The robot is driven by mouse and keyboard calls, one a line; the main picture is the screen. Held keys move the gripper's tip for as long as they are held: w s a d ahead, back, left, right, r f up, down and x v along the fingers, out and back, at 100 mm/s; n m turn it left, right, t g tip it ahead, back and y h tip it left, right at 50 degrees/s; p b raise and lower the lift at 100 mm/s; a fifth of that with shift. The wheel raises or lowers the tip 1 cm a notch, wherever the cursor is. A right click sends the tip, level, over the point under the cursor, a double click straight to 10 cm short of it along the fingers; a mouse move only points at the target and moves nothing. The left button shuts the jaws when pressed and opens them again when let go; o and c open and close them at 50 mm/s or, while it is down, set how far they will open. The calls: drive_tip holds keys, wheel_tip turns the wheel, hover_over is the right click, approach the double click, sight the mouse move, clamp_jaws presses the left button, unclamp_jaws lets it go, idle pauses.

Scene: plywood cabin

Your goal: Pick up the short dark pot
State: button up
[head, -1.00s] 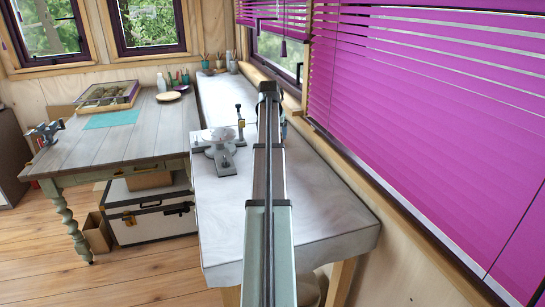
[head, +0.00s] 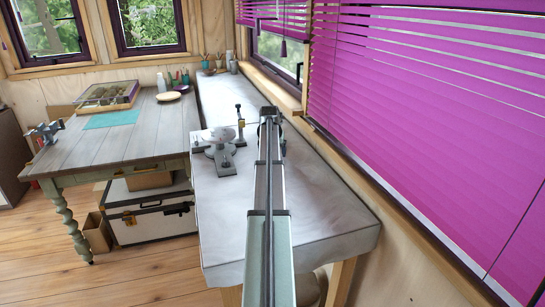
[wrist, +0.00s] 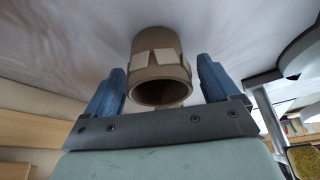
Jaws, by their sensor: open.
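In the wrist view a short brown pot (wrist: 158,62) with paler angular patches and a dark open mouth is at the pale worktop surface. My gripper (wrist: 161,70) is open, with one blue finger on each side of the pot. There is a gap between each finger and the pot's wall, and nothing is held. In the head view my arm reaches along the worktop (head: 310,205) and hides the pot; my fingers are not clear there.
A white-and-grey device (head: 220,150) on a stand is on the worktop left of my arm. A small dark upright tool (head: 239,125) stands beside it. The window with purple blinds (head: 430,130) borders the right side. The worktop's near part is clear.

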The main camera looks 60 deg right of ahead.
drive_tip(key=shift+d+f, duration=0.1)
drive_tip(key=shift+f, duration=0.25)
drive_tip(key=shift+c, duration=0.5)
drive_tip(key=c, duration=1.1)
